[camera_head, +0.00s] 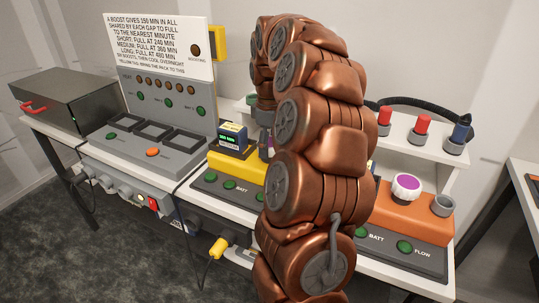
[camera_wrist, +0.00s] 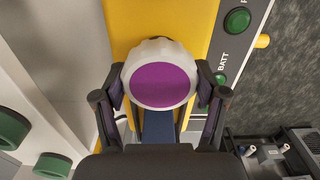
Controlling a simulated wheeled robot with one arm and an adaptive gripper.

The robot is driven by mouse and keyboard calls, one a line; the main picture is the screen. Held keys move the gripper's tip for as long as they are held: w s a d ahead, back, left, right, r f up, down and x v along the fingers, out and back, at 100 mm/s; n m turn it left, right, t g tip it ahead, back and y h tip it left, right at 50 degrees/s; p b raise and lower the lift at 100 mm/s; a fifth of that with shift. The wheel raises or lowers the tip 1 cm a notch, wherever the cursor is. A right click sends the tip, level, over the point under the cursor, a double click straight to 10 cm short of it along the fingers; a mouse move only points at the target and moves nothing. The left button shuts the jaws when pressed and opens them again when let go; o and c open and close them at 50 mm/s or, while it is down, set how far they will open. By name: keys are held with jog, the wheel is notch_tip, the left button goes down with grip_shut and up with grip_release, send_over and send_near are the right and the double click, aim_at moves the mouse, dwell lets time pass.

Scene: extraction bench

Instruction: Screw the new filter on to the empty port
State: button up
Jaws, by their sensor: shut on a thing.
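In the wrist view my gripper (camera_wrist: 160,93) is shut on a white ridged round filter (camera_wrist: 160,82) with a purple top. The filter is over the yellow unit (camera_wrist: 196,30); its underside is hidden, so I cannot tell whether it sits on a port. A similar white cap with a purple top (camera_head: 407,187) is on the orange unit (camera_head: 385,215), beside a grey round port (camera_head: 443,205) that looks empty.
Two red-topped pieces and a blue-topped piece (camera_head: 460,132) stand on the white shelf (camera_head: 425,150). Green round pieces (camera_wrist: 52,165) are at left in the wrist view. The grey charger (camera_head: 160,145) and dark box (camera_head: 65,98) are left.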

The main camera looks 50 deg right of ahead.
jog(key=m+b, duration=0.1)
jog(key=m, duration=0.1)
jog(key=m+b, duration=0.1)
jog(key=m, duration=0.1)
jog(key=m+b, duration=0.2)
jog(key=shift+f, duration=0.3)
jog(key=m+b, duration=0.1)
jog(key=m, duration=0.3)
jog(key=shift+r+m+b, duration=0.2)
jog(key=shift+m+b, duration=0.1)
jog(key=shift+b, duration=0.1)
jog(key=o, duration=1.3)
jog(key=shift+o, duration=0.2)
jog(key=shift+r, duration=0.1)
